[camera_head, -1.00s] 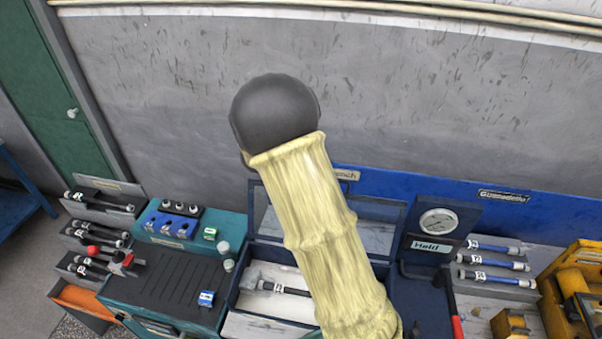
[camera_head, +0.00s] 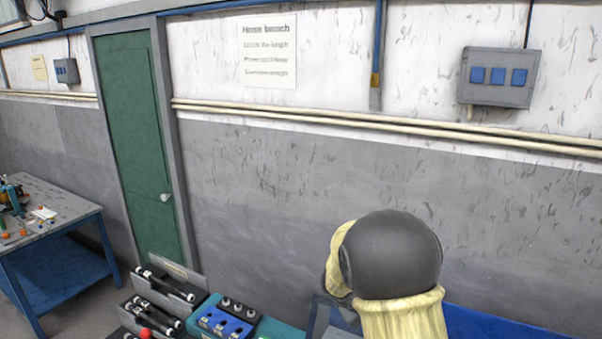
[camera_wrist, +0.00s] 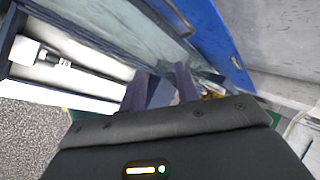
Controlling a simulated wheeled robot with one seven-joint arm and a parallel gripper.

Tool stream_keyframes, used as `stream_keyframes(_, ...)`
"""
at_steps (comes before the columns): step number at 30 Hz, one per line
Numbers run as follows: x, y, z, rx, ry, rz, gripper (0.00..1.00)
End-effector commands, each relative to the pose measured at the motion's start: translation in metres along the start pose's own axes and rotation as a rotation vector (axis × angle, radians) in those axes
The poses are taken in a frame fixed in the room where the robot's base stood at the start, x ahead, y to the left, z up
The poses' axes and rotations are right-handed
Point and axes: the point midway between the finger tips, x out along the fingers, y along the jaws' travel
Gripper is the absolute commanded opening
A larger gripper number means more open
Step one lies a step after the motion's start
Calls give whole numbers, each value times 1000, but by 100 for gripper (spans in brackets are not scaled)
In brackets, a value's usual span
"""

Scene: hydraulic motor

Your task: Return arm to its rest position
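My arm, with its yellow sleeve and dark grey rounded joint, rises at the lower right of the head view, in front of the grey wall. My gripper is outside the head view. In the wrist view my gripper (camera_wrist: 160,88) shows two dark fingers standing apart, with nothing clearly held between them. It is above the bench, near a dark blue open case (camera_wrist: 95,88). A hose with a pale end fitting (camera_wrist: 45,55) lies in the white-lined case at the left of that view.
A rack of black hoses (camera_head: 160,290) and a blue block with round fittings (camera_head: 225,322) stand at the lower left. A green door (camera_head: 145,150) and a table with blue legs (camera_head: 60,215) are further left. A grey switch box (camera_head: 497,77) hangs on the wall. Space before the wall looks clear.

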Motion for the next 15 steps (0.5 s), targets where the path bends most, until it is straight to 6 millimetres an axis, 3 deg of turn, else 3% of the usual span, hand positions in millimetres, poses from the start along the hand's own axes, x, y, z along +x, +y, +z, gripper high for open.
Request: stream_keyframes(15, 7, 55, -75, 1219, 181, 225, 32)
